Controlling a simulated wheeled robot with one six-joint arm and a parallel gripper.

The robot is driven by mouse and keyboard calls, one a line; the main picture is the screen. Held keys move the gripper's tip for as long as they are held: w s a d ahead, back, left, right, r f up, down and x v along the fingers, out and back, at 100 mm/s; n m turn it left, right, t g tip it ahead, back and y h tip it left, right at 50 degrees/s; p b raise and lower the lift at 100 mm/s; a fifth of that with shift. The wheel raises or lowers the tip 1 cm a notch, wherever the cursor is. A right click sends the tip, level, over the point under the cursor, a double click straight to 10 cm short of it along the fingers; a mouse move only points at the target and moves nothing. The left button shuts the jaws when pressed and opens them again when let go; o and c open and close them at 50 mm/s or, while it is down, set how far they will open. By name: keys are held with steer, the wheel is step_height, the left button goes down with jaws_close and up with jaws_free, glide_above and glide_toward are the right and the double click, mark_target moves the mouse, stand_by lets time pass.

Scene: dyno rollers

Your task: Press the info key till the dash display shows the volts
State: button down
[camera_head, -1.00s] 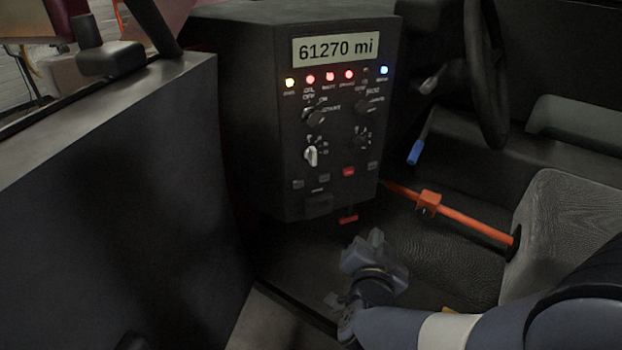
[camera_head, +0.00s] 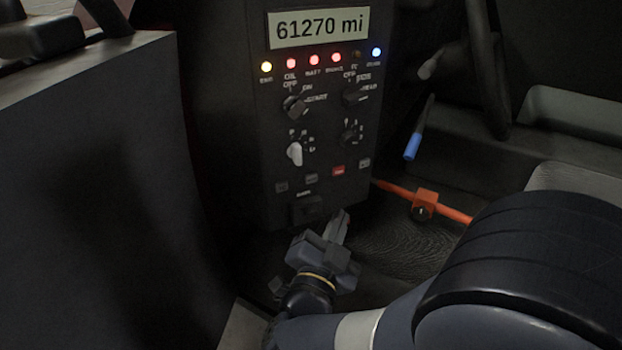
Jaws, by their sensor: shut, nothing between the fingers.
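The dash display (camera_head: 318,26) at the top of the dark panel (camera_head: 268,212) reads "61270 mi". My gripper (camera_head: 341,226) is shut and empty. In the picture its fingertips show just below and right of the panel's lower edge, below the key row.
A row of lit lamps (camera_head: 314,59) and several rotary knobs (camera_head: 296,105) sit above the keys. To the right are an orange bar (camera_head: 455,214), a blue-tipped lever (camera_head: 412,147) and a steering wheel (camera_head: 482,60). A dark wall (camera_head: 90,190) stands at left.

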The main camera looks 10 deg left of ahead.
steer(key=shift+w+a, duration=0.1)
steer(key=shift+w, duration=0.05)
steer(key=shift+w+a, duration=0.85)
steer(key=shift+w, duration=0.3)
steer(key=shift+w+a, duration=0.8)
steer(key=shift+w, duration=0.35)
steer(key=shift+w+a, duration=0.85)
steer(key=shift+w, duration=0.3)
steer(key=shift+w, duration=0.1)
steer(key=shift+w+a, duration=0.25)
steer(key=shift+w+a, duration=0.2)
steer(key=shift+w, duration=0.1)
steer(key=shift+s, duration=0.1)
steer(key=shift+s+d, duration=0.45)
steer(key=shift+s, duration=0.1)
steer(key=shift+s+d+b, duration=0.2)
steer(key=shift+s+d, duration=0.55)
steer(key=shift+s, duration=0.3)
steer(key=shift+s+d+b, duration=0.2)
steer(key=shift+s+d, duration=0.55)
steer(key=shift+s, duration=0.25)
